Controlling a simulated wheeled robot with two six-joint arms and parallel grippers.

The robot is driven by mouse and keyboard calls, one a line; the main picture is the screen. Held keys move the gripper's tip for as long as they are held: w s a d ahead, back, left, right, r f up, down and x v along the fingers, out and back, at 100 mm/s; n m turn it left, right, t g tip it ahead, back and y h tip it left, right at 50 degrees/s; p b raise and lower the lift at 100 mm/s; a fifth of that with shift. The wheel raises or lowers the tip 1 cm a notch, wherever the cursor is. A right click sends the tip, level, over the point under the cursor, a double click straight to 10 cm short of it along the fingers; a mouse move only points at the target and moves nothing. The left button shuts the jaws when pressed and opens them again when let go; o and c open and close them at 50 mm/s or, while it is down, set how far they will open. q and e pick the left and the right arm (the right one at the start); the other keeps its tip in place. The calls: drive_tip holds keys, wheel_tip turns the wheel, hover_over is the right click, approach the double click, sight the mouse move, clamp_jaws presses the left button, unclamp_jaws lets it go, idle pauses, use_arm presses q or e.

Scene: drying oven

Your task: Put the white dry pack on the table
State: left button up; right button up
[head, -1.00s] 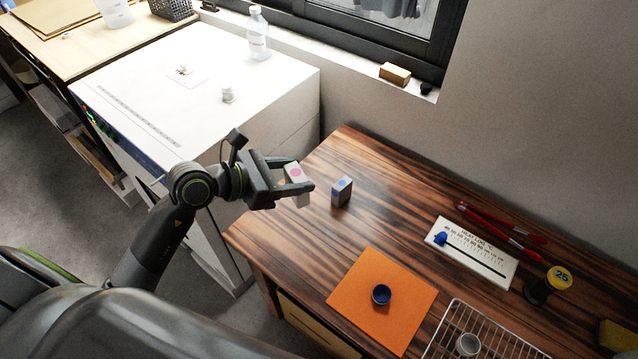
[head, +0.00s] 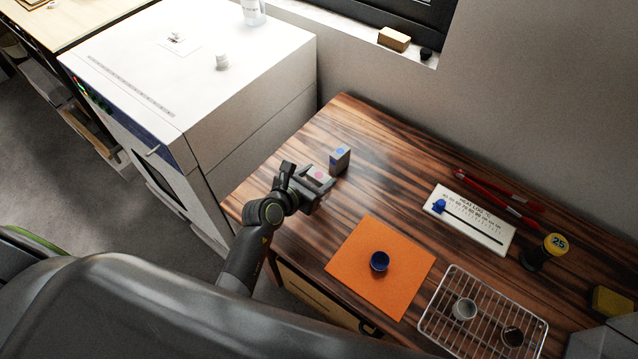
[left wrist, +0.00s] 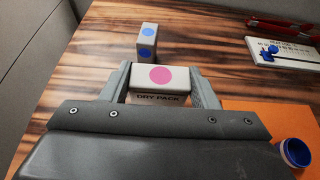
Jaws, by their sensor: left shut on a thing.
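The white dry pack (left wrist: 160,84) is a small white box with a pink dot on top and the words "DRY PACK" on its side. My left gripper (head: 322,182) is shut on it, with one finger on each side, as the left wrist view shows. The pack also shows in the head view (head: 319,175), partly hidden by the gripper. It is over the left part of the wooden table (head: 400,185); I cannot tell whether its underside touches the wood. My right gripper is not in view.
A grey-white box with blue dots (head: 340,160) stands just behind the pack. An orange mat (head: 352,262) with a blue cup (head: 379,261) lies to the right. Farther right are a heat log board (head: 470,220), red tongs (head: 497,197) and a wire rack (head: 452,283). A white oven (head: 240,100) stands left.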

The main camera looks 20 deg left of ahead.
use_arm(q)
drive_tip(key=shift+f+b, duration=0.5)
drive_tip(key=shift+f, duration=1.7)
drive_tip(key=shift+f, duration=0.15)
drive_tip(key=o, duration=1)
